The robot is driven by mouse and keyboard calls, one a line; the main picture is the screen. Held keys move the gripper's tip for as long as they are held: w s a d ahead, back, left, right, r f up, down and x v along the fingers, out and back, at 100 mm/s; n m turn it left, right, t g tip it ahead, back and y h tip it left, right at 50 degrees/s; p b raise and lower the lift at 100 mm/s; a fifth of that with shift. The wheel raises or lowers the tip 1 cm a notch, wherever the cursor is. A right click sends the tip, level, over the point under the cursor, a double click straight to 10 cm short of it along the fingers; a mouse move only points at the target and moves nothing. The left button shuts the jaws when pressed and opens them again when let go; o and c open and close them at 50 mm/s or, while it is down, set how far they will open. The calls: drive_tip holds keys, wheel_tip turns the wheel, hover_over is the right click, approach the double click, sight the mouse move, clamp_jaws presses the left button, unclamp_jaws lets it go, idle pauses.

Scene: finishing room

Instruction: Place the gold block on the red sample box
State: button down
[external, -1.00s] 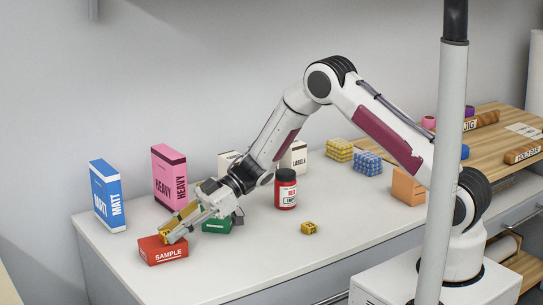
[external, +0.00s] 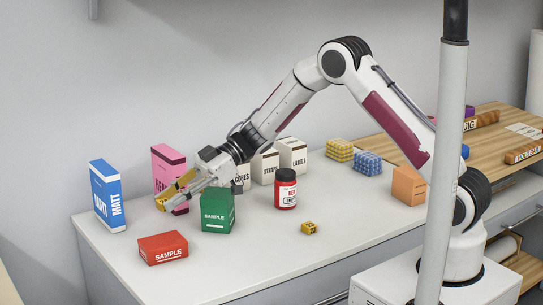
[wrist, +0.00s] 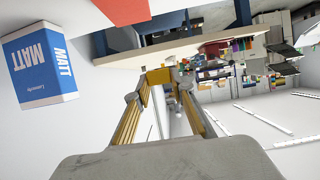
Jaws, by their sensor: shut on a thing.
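My gripper (external: 168,200) is raised above the table and tilted down to the left, in front of the pink box. It is shut on a small gold block (external: 160,204), which shows between the fingertips in the wrist view (wrist: 158,76). The fingers partly hide the block. The red sample box (external: 163,248) lies flat near the table's front left, below and apart from the gripper, with nothing on top. A red surface at the top edge of the wrist view (wrist: 120,8) appears to be this box.
A blue MATT box (external: 108,196) and a pink box (external: 168,165) stand behind. A green sample box (external: 217,212) stands right of my gripper, near a red jar (external: 286,188). A small yellow marked cube (external: 309,228) lies on the table (external: 250,262), whose front is clear.

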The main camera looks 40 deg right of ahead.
drive_tip(key=shift+r, duration=0.15)
idle(0.3)
hover_over(170, 247)
drive_tip(key=shift+s+f, duration=0.1)
drive_tip(key=shift+f, duration=3.05)
drive_tip(key=shift+f, duration=1.85)
drive_tip(key=shift+f, duration=0.1)
drive_tip(key=c, duration=1.7)
unclamp_jaws()
